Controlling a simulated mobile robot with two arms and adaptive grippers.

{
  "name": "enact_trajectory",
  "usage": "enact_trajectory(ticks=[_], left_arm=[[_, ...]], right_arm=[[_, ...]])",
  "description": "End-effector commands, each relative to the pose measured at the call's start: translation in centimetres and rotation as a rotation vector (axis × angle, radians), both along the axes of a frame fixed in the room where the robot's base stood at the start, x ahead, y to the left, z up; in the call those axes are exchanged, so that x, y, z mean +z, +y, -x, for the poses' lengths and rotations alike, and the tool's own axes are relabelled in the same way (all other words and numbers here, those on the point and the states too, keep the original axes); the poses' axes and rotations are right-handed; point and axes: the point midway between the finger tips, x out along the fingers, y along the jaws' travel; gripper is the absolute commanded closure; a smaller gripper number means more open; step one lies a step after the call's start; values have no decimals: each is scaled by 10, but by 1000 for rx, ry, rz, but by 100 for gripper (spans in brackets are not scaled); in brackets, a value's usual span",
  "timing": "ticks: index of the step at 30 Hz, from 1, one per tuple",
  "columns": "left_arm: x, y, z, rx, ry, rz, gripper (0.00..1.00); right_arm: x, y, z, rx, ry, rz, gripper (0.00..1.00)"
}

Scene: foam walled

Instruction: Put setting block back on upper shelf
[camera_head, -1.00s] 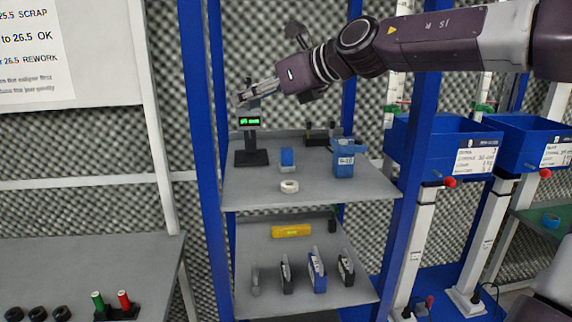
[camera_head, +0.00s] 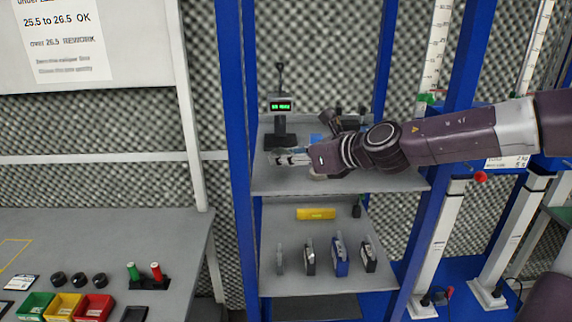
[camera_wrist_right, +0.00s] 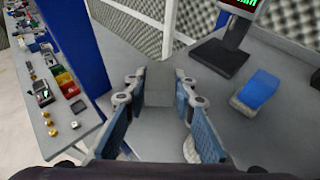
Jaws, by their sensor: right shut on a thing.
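My right gripper (camera_head: 284,158) is low over the left front part of the upper shelf (camera_head: 275,182), in front of the black stand. In the right wrist view, the right gripper (camera_wrist_right: 158,92) is shut on a plain grey block (camera_wrist_right: 158,76), which I take as the setting block. The block sits upright between the blue-padded fingers. Grey shelf surface shows around it, and I cannot tell whether its bottom touches the shelf. In the head view the block is too small to make out clearly. My left gripper is out of view.
A black stand with a green display (camera_head: 281,107) is just behind my gripper. A blue post (camera_head: 237,150) edges the shelf's left. The lower shelf holds a yellow bar (camera_head: 316,213) and several upright tools.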

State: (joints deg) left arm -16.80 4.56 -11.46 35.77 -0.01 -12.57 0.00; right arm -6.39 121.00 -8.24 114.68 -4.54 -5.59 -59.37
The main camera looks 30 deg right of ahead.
Motion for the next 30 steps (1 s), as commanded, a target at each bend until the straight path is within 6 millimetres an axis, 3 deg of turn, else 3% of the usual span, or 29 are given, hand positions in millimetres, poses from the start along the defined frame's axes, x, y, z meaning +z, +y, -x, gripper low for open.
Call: enact_trajectory(ticks=[6, 19, 20, 21, 24, 30], left_arm=[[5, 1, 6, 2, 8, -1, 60], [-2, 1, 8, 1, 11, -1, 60], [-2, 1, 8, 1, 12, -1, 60], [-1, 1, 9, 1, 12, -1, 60], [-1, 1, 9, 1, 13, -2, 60], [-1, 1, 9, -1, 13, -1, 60]], right_arm=[[-25, 0, 0, 0, -1, -1, 100], [-31, 0, -1, 1, -2, 1, 100], [-33, 0, 0, 0, 1, 1, 75], [-32, 0, 0, 0, 1, 1, 71], [-32, 0, 0, 1, 1, 0, 60], [-32, 0, 0, 1, 2, 0, 58]])
